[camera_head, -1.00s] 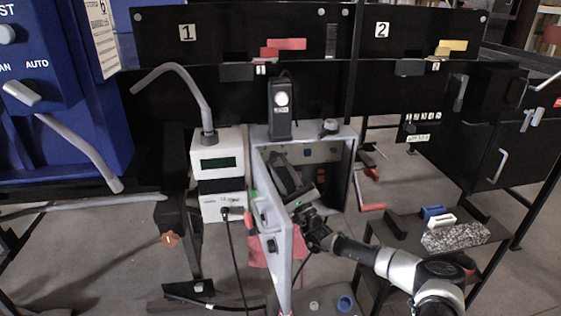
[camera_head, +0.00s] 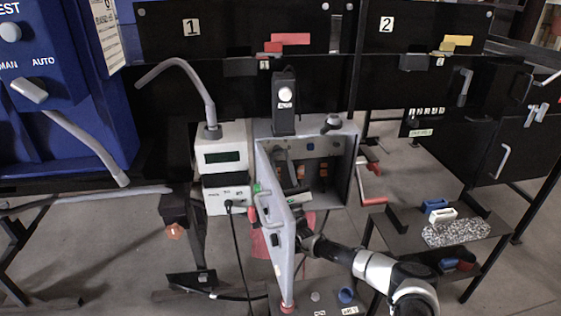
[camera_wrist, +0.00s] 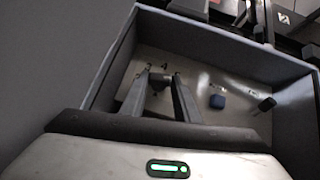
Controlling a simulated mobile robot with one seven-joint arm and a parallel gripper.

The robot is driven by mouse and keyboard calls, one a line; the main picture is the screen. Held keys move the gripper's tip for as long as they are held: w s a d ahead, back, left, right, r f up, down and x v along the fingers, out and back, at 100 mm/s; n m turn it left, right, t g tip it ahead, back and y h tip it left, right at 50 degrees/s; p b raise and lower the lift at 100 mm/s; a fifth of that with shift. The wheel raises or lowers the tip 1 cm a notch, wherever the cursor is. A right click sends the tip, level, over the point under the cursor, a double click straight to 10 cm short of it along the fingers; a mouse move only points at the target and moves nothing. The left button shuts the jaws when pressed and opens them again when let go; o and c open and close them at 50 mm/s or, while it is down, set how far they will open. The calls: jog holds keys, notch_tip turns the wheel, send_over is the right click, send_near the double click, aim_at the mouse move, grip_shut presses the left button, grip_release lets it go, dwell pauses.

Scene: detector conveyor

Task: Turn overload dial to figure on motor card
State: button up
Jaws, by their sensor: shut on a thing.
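The overload dial (camera_wrist: 160,79) appears in the wrist view as a small dark knob on the pale back panel, with small figures around it. Its exact setting is too small to read. My gripper (camera_wrist: 161,76) has both fingers around it, one on each side, and is shut on it. I cannot pick out the motor card for certain.
The open door stands at the cabinet's left. Right of the cabinet are a red crank handle (camera_head: 373,199) and a dark shelf (camera_head: 400,225) with small blocks. In the wrist view a blue knob (camera_wrist: 217,101) and a dark knob (camera_wrist: 264,104) sit right of the dial.

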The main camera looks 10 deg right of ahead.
jog(key=o, duration=1)
jog(key=shift+o, duration=0.2)
jog(key=shift+s, duration=0.1)
jog(key=v, duration=1.7)
jog(key=shift+o, duration=0.5)
jog(key=shift+f, duration=0.1)
